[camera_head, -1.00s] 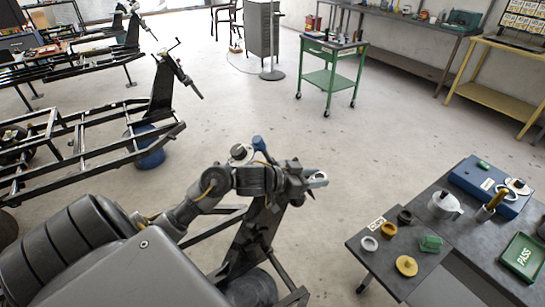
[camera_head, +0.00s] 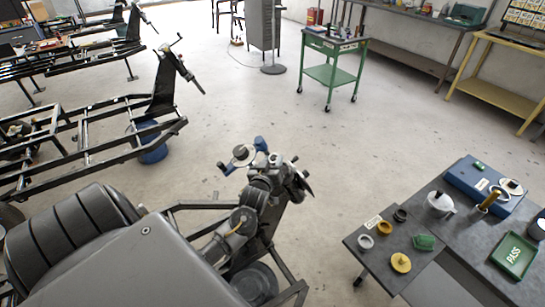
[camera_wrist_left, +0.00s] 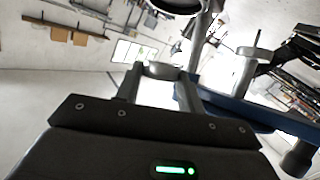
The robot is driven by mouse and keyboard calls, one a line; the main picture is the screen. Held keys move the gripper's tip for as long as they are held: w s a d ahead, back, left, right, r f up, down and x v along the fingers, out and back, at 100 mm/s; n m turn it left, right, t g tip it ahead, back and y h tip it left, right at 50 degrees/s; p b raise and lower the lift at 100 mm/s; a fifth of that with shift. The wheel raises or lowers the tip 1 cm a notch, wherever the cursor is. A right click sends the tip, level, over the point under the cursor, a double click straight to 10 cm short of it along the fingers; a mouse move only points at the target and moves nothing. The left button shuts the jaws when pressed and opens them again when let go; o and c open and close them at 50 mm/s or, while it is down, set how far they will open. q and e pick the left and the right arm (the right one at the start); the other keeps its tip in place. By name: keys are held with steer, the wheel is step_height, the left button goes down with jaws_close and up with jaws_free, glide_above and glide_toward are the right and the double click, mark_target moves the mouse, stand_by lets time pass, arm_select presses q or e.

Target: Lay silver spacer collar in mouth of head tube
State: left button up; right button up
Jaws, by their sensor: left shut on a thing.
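My left gripper (camera_head: 278,164) is over the top front of the near black frame (camera_head: 268,222). The left wrist view shows its two fingers (camera_wrist_left: 162,88) shut on the silver spacer collar (camera_wrist_left: 164,71), held at the fingertips. In the head view the collar is too small to tell clearly from the gripper. The head tube at the top of the frame's upright is mostly hidden by my wrist, and I cannot tell whether the collar touches its mouth. A dark round opening with a pale rim (camera_wrist_left: 188,6) shows at the top of the wrist view. My right gripper is out of view.
A blue fixture with a grey disc (camera_head: 243,155) stands just left of the gripper. A grey table (camera_head: 450,235) at right holds rings, a green part (camera_head: 425,242), a blue case and a green PASS tray (camera_head: 517,252). A green cart (camera_head: 330,75) stands behind clear floor.

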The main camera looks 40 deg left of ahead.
arm_select(q)
steer(key=shift+f, duration=0.1)
steer(key=f+b, duration=0.1)
steer(key=w+f+b, duration=0.1)
steer(key=b, duration=0.1)
steer(key=f+b, duration=0.1)
steer(key=shift+w+d+f+b, duration=0.2)
steer(key=shift+w+f+b, duration=0.05)
steer(key=shift+f+b, duration=0.1)
steer(key=shift+w+d+f+b, duration=0.15)
steer(key=shift+w+f+b, duration=0.3)
steer(key=shift+f+b, duration=0.3)
steer(key=shift+f, duration=0.1)
steer(key=o, duration=1)
steer(key=shift+o, duration=0.2)
steer(key=shift+s, duration=0.1)
